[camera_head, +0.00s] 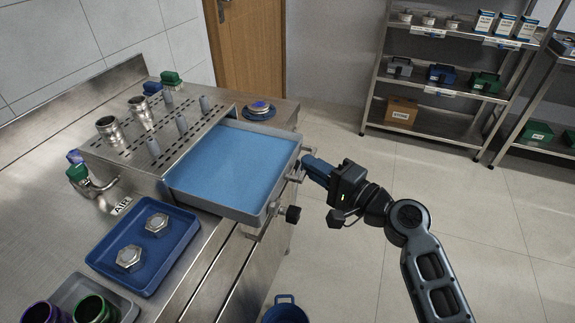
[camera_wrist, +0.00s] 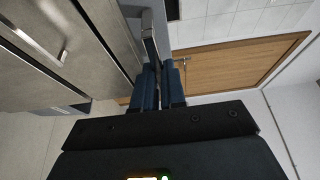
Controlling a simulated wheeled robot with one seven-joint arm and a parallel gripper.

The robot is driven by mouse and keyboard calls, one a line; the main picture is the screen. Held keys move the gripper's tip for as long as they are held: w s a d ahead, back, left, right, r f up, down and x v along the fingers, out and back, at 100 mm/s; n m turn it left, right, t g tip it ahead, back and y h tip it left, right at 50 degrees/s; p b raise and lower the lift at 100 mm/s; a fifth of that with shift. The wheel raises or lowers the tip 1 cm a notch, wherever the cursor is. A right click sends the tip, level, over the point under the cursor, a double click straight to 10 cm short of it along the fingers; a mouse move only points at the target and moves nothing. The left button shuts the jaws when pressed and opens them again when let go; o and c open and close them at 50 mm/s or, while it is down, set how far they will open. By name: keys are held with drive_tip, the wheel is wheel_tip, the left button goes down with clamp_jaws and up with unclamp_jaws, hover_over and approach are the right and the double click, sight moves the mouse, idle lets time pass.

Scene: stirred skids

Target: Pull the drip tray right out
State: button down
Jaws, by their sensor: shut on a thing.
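The drip tray (camera_head: 225,208) is a wide grey tray with a flat blue surface inside. It juts out from under the perforated metal stand (camera_head: 187,122), past the counter edge; its far end is hidden under the stand. A handle (camera_head: 296,174) is on its outer side. My gripper (camera_head: 306,163) reaches in from the right, its blue fingers shut on the handle. In the wrist view my gripper's fingers (camera_wrist: 164,86) close around a grey bar (camera_wrist: 151,42), seen edge-on.
Metal cups (camera_head: 108,130) and several small posts stand on the stand. A blue tray (camera_head: 180,240) with two hexagonal pieces lies nearby on the counter. A blue bucket (camera_head: 285,310) is on the floor below. Shelves (camera_head: 440,95) stand at the back right; the floor between is open.

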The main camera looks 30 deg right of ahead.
drive_tip(key=shift+s+d+f, duration=0.1)
drive_tip(key=shift+s+d, duration=0.5)
drive_tip(key=shift+s, duration=0.15)
drive_tip(key=c, duration=1.5)
unclamp_jaws()
drive_tip(key=shift+s, duration=0.1)
drive_tip(key=shift+b+v, duration=0.9)
drive_tip(key=shift+v, duration=3)
